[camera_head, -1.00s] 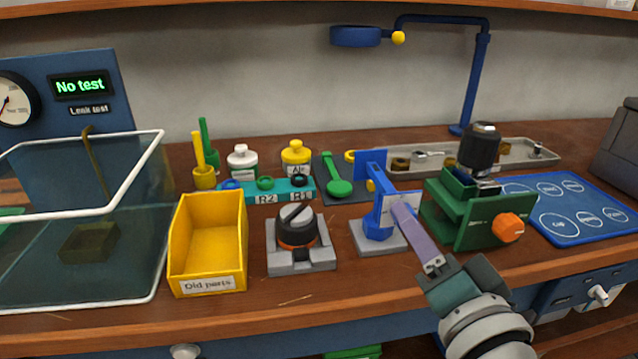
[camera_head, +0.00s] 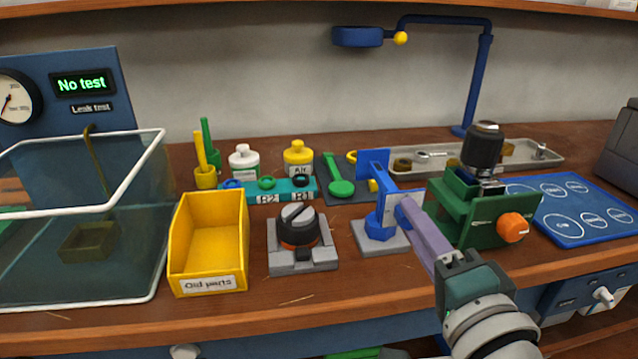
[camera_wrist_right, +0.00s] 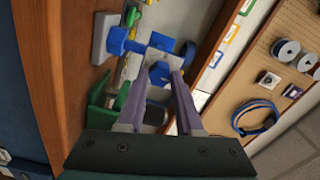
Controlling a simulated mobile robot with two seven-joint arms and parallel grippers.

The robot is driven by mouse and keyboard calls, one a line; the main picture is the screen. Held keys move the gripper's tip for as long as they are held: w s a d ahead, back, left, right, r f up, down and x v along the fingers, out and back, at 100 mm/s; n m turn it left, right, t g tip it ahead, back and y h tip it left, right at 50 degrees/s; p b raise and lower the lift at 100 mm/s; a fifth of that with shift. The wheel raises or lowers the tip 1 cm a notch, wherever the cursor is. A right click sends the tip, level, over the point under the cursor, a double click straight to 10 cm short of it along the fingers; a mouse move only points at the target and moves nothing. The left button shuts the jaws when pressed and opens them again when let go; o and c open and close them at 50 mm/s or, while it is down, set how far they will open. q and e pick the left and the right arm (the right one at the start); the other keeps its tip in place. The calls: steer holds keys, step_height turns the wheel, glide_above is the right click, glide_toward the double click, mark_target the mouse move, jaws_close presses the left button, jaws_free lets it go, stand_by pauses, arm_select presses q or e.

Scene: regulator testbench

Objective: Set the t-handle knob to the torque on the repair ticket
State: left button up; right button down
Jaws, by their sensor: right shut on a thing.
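A blue stand on a grey base (camera_head: 380,237) stands right of centre in the head view, with a blue upper part (camera_head: 373,163) that I take to be the t-handle knob. My right gripper (camera_head: 392,203) reaches it from the front right with long purple fingers. In the right wrist view the gripper (camera_wrist_right: 161,58) has its fingertips on either side of the blue part (camera_wrist_right: 160,73), shut on it with a gap between the fingers. The fingers and pale tips hide part of the blue piece. I can make out no scale reading or repair ticket text. My left gripper is not in view.
A green vise (camera_head: 468,215) with an orange knob holds a black-topped part close right of the gripper. A grey fixture with a black knob (camera_head: 298,222) and a yellow bin (camera_head: 208,245) stand left. A blue mat (camera_head: 590,225) lies right. The front bench strip is mostly clear.

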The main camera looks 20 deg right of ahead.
steer(key=c, duration=0.6)
jaws_free()
steer(key=shift+o, duration=0.2)
steer(key=v, duration=1)
steer(key=shift+d, duration=0.1)
